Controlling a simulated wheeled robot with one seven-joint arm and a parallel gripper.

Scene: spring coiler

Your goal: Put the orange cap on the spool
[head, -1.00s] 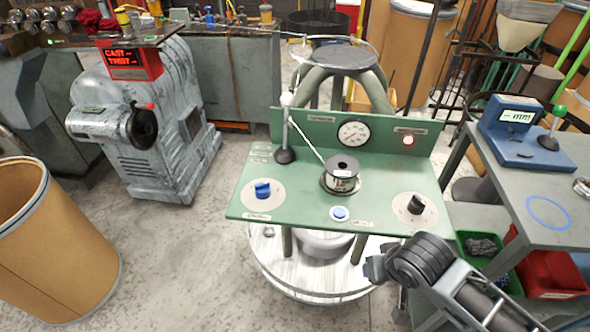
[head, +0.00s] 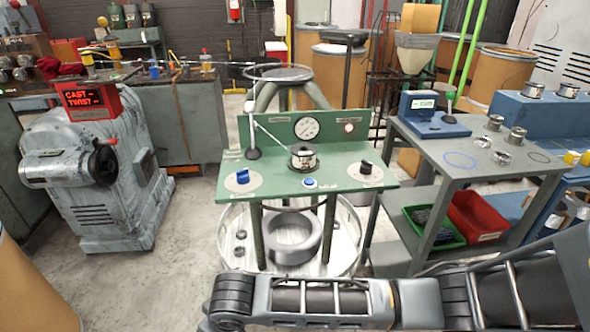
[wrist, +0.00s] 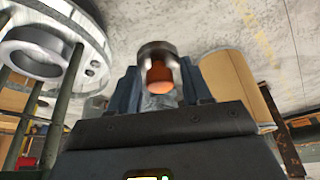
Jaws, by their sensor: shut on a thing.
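The spool (head: 303,158) stands upright on the green bench (head: 210,183), with a dark top face with a hole in it and a pale label on its side. A thin wire runs from a post to it. In the wrist view, my gripper (wrist: 157,82) is shut on the orange cap (wrist: 158,72). A grey rounded piece lies just beyond the orange part, and the fingers hide its sides. The gripper is away from the spool, with floor behind it. In the head view only my arm shows along the bottom, not the fingertips.
The bench carries a blue knob (head: 242,175), a black knob (head: 366,167), a blue button (head: 310,182) and a gauge (head: 308,128). A grey table (head: 462,167) with metal pieces stands at right. A grey machine (head: 95,190) stands at left. Floor is open between machine and bench.

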